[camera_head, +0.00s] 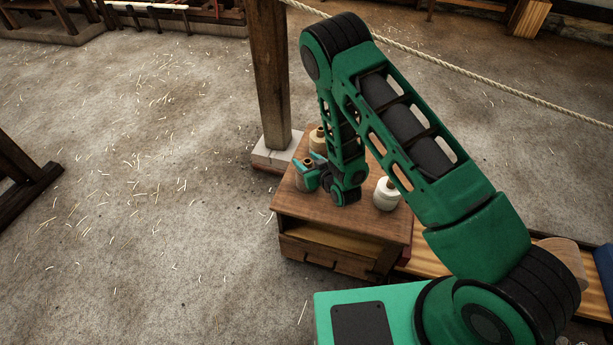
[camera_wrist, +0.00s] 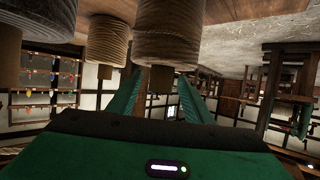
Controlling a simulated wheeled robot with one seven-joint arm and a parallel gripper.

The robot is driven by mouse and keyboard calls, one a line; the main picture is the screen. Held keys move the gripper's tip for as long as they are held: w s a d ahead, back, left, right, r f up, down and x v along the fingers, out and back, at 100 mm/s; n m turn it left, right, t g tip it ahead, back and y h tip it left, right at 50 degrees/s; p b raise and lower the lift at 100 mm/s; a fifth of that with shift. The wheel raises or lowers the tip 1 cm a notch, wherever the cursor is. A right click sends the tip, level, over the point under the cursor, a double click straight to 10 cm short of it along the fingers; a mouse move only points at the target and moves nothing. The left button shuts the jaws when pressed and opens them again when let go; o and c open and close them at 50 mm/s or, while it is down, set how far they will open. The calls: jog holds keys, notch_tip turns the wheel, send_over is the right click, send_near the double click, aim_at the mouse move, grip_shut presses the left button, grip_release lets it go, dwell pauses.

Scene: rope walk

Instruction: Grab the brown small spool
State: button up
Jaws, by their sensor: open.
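A small brownish spool (camera_head: 307,171) stands upright near the left side of the small wooden table, right at my gripper (camera_head: 314,170). In the wrist view, which appears upside down, a spool with ribbed winding (camera_wrist: 163,35) has its wooden end between the two green fingers of my gripper (camera_wrist: 160,88). The fingers are apart, and I see no grip on it. It seems to be the brown small spool, though its winding looks greyish brown in this light. My arm hides part of the table top.
A tan spool (camera_head: 317,139) stands just behind, and a white spool (camera_head: 387,194) stands to the right on the table (camera_head: 345,226). A wooden post (camera_head: 270,75) rises behind the table.

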jog(key=shift+x, duration=1.7)
grip_shut()
jog(key=shift+r, duration=0.1)
